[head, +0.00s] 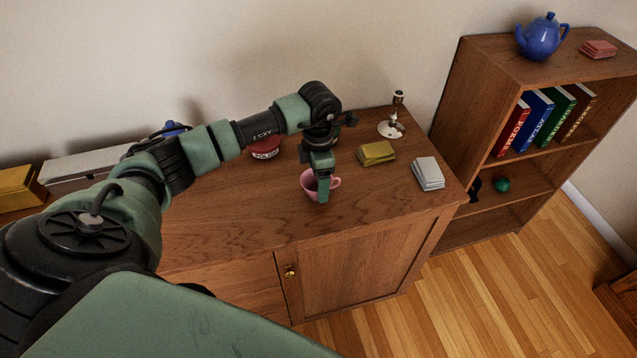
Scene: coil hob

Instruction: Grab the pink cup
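The pink cup (308,185) stands upright on the wooden cabinet top, with its handle to the right. My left gripper (322,190) comes down from above over the cup. One green finger shows in front of the cup's opening and its right side, hiding part of the rim. The other finger is hidden, so I cannot tell whether the gripper touches the cup or grips its wall. My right gripper does not show.
A red polish tin (264,149) stands behind the cup to the left. The cabinet top (235,215) in front is clear. A bookshelf (480,75) stands at right.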

